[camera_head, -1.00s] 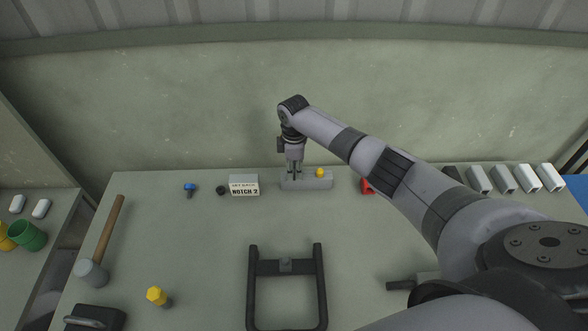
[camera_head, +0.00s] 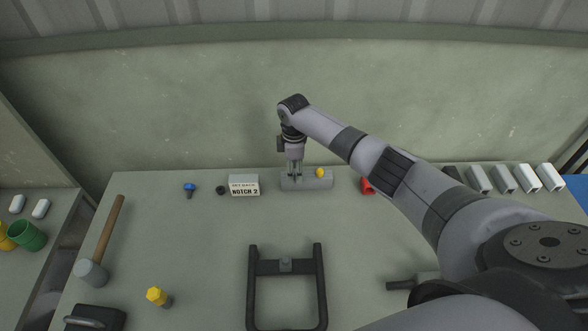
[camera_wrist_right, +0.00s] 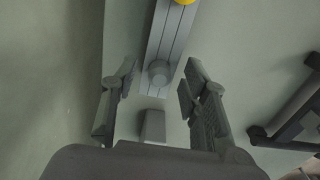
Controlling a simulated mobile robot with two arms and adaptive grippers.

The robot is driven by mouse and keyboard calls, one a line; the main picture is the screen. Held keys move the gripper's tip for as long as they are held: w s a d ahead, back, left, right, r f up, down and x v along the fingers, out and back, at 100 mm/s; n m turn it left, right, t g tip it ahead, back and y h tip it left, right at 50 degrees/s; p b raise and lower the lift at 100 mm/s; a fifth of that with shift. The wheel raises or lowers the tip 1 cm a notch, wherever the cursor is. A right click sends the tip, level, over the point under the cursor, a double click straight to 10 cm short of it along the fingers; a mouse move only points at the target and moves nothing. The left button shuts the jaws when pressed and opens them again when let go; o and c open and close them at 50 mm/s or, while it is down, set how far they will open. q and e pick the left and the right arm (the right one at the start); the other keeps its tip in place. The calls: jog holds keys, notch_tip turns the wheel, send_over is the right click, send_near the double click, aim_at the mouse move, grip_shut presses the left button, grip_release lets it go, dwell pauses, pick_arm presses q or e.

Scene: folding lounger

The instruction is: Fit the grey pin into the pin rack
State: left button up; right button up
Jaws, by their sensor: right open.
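The grey pin rack (camera_head: 318,184) lies near the back of the table, left of the right forearm. It also shows in the right wrist view (camera_wrist_right: 167,40). The grey pin (camera_wrist_right: 159,72) shows as a round grey head on the near end of the rack; it seems to stand in it, but its lower part is hidden. My right gripper (camera_head: 295,174) points down over the rack's left part. In the wrist view its two fingers (camera_wrist_right: 160,90) are open, one on each side of the grey pin and apart from it. My left gripper is not in view.
A yellow-topped pin (camera_head: 320,172) stands in the rack's right part. A "NOTCH 2" block (camera_head: 244,187), a dark cap (camera_head: 221,190) and a blue pin (camera_head: 190,189) are to the left. A red part (camera_head: 367,187) is to the right. A dark frame (camera_head: 285,267) lies in front.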

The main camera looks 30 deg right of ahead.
notch_tip(320, 180, up, 12)
dwell(0.4)
jog(key=shift+f, duration=0.15)
